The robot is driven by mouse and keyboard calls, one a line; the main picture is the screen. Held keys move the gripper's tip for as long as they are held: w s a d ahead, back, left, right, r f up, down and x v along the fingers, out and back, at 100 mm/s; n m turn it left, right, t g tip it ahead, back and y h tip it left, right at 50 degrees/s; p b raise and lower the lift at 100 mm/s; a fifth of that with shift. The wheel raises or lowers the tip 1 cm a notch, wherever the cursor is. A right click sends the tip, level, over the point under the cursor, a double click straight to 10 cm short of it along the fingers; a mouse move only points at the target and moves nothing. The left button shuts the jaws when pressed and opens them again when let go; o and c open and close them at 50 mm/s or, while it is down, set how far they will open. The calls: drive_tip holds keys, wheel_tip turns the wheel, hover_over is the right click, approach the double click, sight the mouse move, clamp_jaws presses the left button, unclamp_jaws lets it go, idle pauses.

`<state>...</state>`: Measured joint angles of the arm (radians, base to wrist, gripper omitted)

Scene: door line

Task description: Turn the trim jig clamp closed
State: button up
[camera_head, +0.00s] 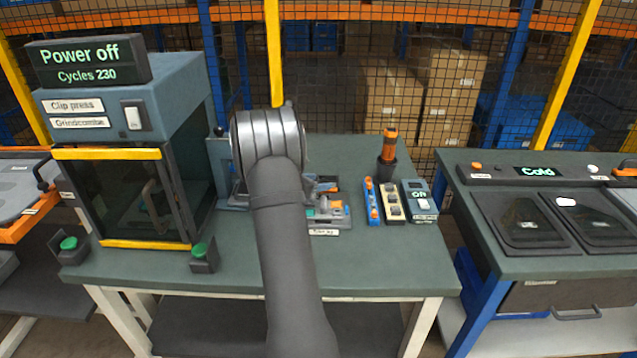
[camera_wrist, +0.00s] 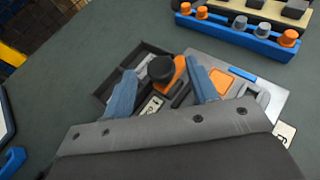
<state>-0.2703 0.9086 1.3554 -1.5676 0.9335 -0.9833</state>
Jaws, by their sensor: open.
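The trim jig (camera_head: 341,222) is on the green bench, partly behind my arm in the head view. In the wrist view its light grey plate (camera_wrist: 274,91) shows beyond my fingers. A clamp with a round black knob (camera_wrist: 160,68) and an orange part (camera_wrist: 179,75) shows between the fingers. My gripper (camera_wrist: 161,72) is open, with one blue-grey finger on each side of the knob. I cannot tell whether a finger touches it. My gripper is hidden behind my arm in the head view. The clamp's lower parts are partly hidden by my fingers.
Left of my arm stands the clip press (camera_head: 125,110), reading "Power off", with two green buttons. Right of the jig are a blue strip with orange pegs (camera_head: 371,203), a switch box (camera_head: 420,205) and an orange-handled tool in a dark cup (camera_head: 388,168). The bench front is clear.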

drive_tip(key=shift+w+d+f, duration=0.2)
drive_tip(key=shift+w+d, duration=0.05)
drive_tip(key=shift+d, duration=0.05)
drive_tip(key=shift+c, duration=0.2)
drive_tip(key=c, duration=0.9)
drive_tip(key=shift+w+a+m+g+h, duration=0.15)
drive_tip(key=shift+w+m+g+h, duration=0.1)
drive_tip(key=shift+m+g+h, duration=0.65)
drive_tip(key=shift+w+m+g+h, duration=0.15)
drive_tip(key=shift+m+g+h, duration=0.35)
drive_tip(key=shift+m+g, duration=0.9)
drive_tip(key=o, duration=0.9)
drive_tip(key=shift+o, duration=0.2)
